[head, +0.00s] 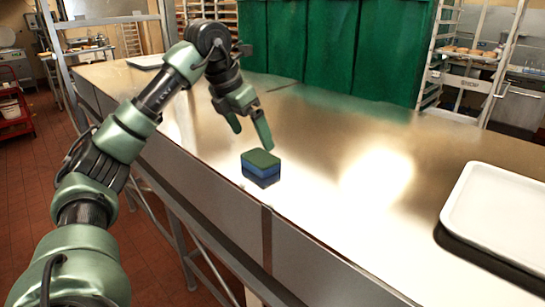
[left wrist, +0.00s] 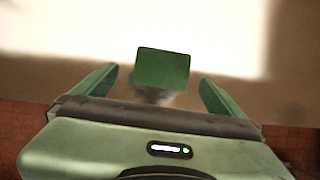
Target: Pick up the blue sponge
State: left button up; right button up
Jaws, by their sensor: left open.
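The blue sponge (head: 261,168) lies flat on the shiny metal counter (head: 330,150), close to its front edge. Its top layer is green and its lower layer is blue. My left gripper (head: 248,128) is open and empty, above the counter and a little behind and above the sponge in the head view. In the left wrist view the sponge's green top (left wrist: 162,69) shows ahead of and between the two spread fingers of the left gripper (left wrist: 157,82). The fingers do not appear to touch it. My right gripper is not in view.
A white tray (head: 497,215) lies on the counter at the right. Another tray (head: 146,62) sits at the counter's far left end. Green panels (head: 320,45) stand behind the counter. The counter around the sponge is clear.

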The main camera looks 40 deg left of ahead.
aim_at(260, 157)
pick_arm(q)
jog(key=f, duration=0.3)
jog(key=shift+w+d+f+p, duration=0.15)
jog(key=shift+d+f+p, duration=0.05)
jog(key=shift+f+p, duration=0.1)
jog(key=x, duration=0.2)
jog(key=shift+w+d+f, duration=0.15)
jog(key=shift+w+f, duration=0.3)
jog(key=shift+f, duration=0.1)
jog(key=c, duration=1.1)
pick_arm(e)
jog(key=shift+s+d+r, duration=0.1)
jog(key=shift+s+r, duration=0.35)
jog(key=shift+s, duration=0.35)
